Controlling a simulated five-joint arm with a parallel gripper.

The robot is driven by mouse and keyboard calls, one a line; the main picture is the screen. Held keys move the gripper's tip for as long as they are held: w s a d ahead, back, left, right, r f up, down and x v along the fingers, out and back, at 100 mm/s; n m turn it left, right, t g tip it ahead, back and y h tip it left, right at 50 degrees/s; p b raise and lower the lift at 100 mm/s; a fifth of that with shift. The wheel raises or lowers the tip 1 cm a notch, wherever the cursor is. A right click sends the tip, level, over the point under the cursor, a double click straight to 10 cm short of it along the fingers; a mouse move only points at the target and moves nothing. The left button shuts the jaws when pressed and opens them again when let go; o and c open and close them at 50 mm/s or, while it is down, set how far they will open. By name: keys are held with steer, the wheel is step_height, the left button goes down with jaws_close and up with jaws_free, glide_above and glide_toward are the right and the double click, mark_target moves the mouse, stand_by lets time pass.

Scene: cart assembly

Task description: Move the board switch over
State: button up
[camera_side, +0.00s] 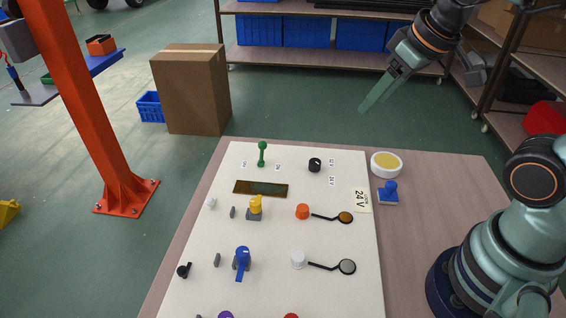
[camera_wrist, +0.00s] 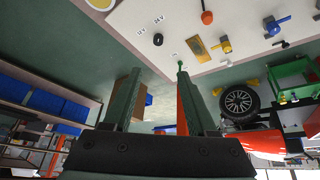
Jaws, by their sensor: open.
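The white board (camera_side: 340,225) lies on the table. Near its far edge stands a green-knobbed toggle lever (camera_side: 262,154), roughly upright, with small labels on both sides. To its right is a black round knob (camera_side: 314,165) with small voltage labels beside it. In the wrist view the black knob (camera_wrist: 158,39) and the green lever (camera_wrist: 180,65) show near the board's edge. My gripper (camera_side: 372,102) is open and empty, high above and beyond the far right of the board. In the wrist view its fingers (camera_wrist: 157,80) are apart with nothing between them.

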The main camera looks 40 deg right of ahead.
steer(key=w+a+r+n+g, duration=0.1)
steer(key=w+a+n, duration=0.1)
steer(key=w+n, duration=0.3)
steer(key=n+g, duration=0.3)
steer(key=n, duration=0.7)
glide_above(263, 142)
steer(key=s, duration=0.1)
step_height(263, 142, down, 10)
steer(key=f, duration=0.7)
steer(key=w+f, duration=0.1)
steer(key=f, duration=0.3)
steer(key=shift+f, duration=0.3)
jaws_close()
